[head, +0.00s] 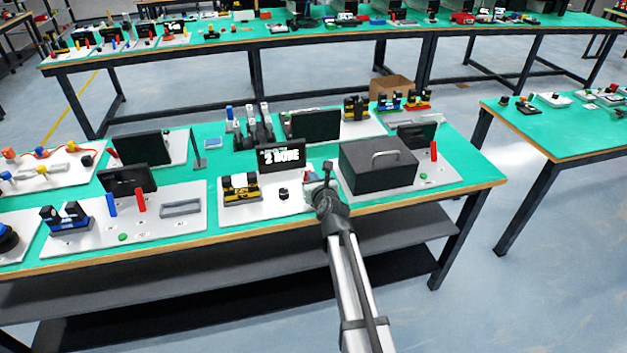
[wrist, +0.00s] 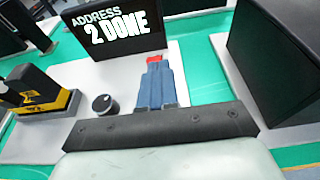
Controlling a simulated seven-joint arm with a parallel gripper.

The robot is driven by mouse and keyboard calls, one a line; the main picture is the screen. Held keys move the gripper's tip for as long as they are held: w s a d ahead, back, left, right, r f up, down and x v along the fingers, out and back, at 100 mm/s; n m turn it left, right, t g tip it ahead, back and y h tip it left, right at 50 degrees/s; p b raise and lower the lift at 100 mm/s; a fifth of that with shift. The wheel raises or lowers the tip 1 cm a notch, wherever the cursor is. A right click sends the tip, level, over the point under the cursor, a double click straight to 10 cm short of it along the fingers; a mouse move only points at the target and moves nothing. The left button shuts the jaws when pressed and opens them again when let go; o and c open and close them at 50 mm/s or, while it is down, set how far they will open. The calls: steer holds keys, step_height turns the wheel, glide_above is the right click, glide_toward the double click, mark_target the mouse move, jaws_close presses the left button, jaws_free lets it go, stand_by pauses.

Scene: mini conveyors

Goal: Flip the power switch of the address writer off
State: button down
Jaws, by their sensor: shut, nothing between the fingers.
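The address writer is a white panel (head: 262,203) with a black screen (head: 281,157) that reads "2 DONE" in the head view. In the wrist view the screen (wrist: 112,28) reads "ADDRESS 2 DONE". A black knob (wrist: 103,104) and a yellow-and-black block (wrist: 38,97) are on the panel, left of the fingers. My gripper (head: 316,188) is over the panel's right part. In the wrist view its blue-grey fingers (wrist: 154,68) are shut and empty. A small red part (wrist: 154,59), possibly the power switch, shows just past the fingertips. Its lower part is hidden, so contact and position cannot be told.
A large dark box (head: 378,165) with a handle stands close on the right of my gripper. A neighbouring white panel (head: 185,228) with red and blue levers lies to the left. The green table's front edge (head: 420,202) runs under my arm.

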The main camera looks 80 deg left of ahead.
steer(key=shift+a+r, duration=0.25)
steer(key=shift+a, duration=0.05)
steer(key=shift+a+r, duration=0.65)
steer(key=shift+a, duration=0.15)
steer(key=shift+a+r, duration=0.3)
steer(key=shift+a, duration=0.4)
steer(key=shift+a+r, duration=0.2)
steer(key=shift+a, duration=0.8)
steer(key=shift+a+r, duration=0.15)
steer(key=shift+a, duration=0.85)
steer(key=shift+d, duration=0.1)
steer(key=d+r, duration=0.8)
steer(key=d, duration=0.2)
steer(key=shift+r, duration=0.15)
